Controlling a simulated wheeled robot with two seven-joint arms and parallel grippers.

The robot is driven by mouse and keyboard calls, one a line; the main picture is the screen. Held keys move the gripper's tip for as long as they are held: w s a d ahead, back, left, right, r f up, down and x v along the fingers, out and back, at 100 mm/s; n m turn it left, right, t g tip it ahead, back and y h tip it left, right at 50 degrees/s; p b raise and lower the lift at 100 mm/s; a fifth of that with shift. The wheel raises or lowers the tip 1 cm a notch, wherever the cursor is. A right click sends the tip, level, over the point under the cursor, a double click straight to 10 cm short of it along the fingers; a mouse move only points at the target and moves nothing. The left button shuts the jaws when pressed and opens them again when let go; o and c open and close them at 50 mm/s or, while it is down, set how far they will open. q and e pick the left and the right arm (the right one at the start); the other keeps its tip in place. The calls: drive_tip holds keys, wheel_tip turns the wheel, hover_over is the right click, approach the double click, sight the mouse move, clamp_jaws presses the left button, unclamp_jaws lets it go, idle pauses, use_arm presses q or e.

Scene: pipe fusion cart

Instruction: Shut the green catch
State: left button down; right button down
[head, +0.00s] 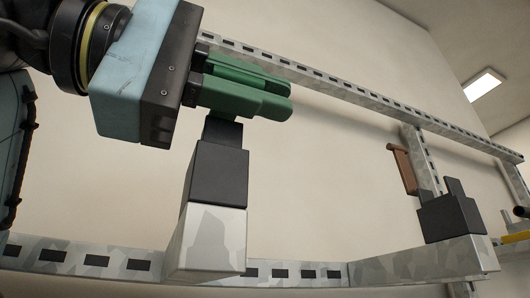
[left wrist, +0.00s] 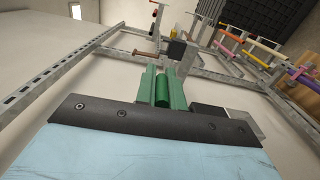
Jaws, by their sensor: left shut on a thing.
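My left gripper (head: 278,94) comes in from the upper left, with a light blue body and a black front plate. It is shut on the green catch (left wrist: 162,88); green parts stick out in front of the plate, and finger and handle are hard to tell apart. Just below them in the head view is a black block (head: 218,172) on a pale metal post. The left wrist view shows the green parts straight ahead, with a dark block at their right. The lower part of the catch is hidden there. My right gripper is not in view.
A slotted metal rail (head: 330,86) runs above, and another (head: 90,260) below. A second black block (head: 450,217) with a brown handle (head: 402,168) stands at the right. The left wrist view shows purple (left wrist: 231,34), orange and yellow bars farther off at the right.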

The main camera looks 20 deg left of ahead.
use_arm(q)
drive_tip(key=shift+f, duration=0.15)
idle(0.4)
drive_tip(key=c, duration=1.5)
unclamp_jaws()
drive_tip(key=shift+s+a, duration=0.1)
drive_tip(key=b+v, duration=0.2)
drive_tip(key=v, duration=1.1)
drive_tip(key=shift+b, duration=0.3)
